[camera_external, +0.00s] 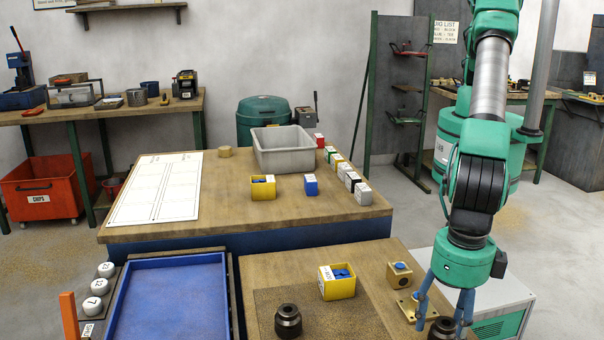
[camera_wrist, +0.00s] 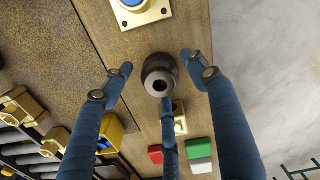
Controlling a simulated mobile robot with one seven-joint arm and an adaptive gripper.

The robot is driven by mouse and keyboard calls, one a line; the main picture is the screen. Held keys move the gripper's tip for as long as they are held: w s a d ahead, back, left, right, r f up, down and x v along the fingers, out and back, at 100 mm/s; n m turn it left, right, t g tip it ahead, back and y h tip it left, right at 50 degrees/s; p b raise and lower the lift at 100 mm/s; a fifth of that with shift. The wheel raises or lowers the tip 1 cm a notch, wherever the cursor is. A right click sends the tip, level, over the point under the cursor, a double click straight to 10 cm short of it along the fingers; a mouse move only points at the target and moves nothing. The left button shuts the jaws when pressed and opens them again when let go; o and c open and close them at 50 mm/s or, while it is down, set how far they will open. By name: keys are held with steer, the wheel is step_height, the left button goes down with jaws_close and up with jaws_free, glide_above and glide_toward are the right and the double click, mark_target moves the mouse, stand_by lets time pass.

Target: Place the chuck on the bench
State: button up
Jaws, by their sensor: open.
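A dark, round, stepped chuck (camera_external: 443,328) stands on the right part of the front wooden bench (camera_external: 385,262). It also shows in the wrist view (camera_wrist: 160,70), seen from above with a hole in its top. My gripper (camera_external: 444,308) points down over this chuck, its blue fingers spread open. In the wrist view the fingers of my gripper (camera_wrist: 157,88) stand around the chuck, with visible gaps at the left and right fingers; whether the middle finger touches it I cannot tell. A second similar dark chuck (camera_external: 288,321) stands on the speckled mat to the left.
A yellow bin (camera_external: 338,288) with blue parts sits on the front bench. A blue tray (camera_external: 172,290) is at the left. A grey tub (camera_external: 284,151) stands on the rear table.

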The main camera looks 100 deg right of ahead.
mark_target(446, 323)
step_height(446, 323, up, 10)
steer(key=shift+r, duration=0.1)
stand_by(0.4)
stand_by(0.5)
stand_by(0.4)
